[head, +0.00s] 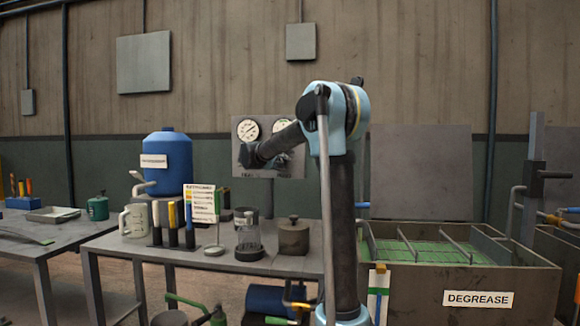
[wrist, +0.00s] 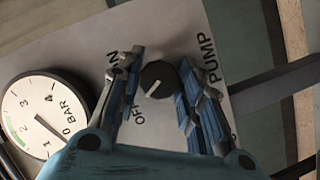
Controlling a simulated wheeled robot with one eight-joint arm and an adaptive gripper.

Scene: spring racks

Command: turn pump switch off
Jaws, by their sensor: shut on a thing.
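The pump switch (wrist: 158,74) is a round dark knob with a pale pointer line, on a grey panel marked PUMP. The line points to the lower left in the wrist view, towards the OFF label (wrist: 138,113). Another label, partly hidden by a finger, stands higher up. My gripper (wrist: 160,82) is shut on the knob, one blue-padded finger on each side. In the head view my gripper (head: 250,156) is at the wall panel (head: 292,166), and my arm hides the switch there.
A BAR gauge (wrist: 46,113) sits left of my fingers in the wrist view. Below the panel in the head view, a table (head: 190,259) holds a jar, a lidded pot (head: 293,236) and marker-like tubes. A DEGREASE tank (head: 450,275) stands to the right.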

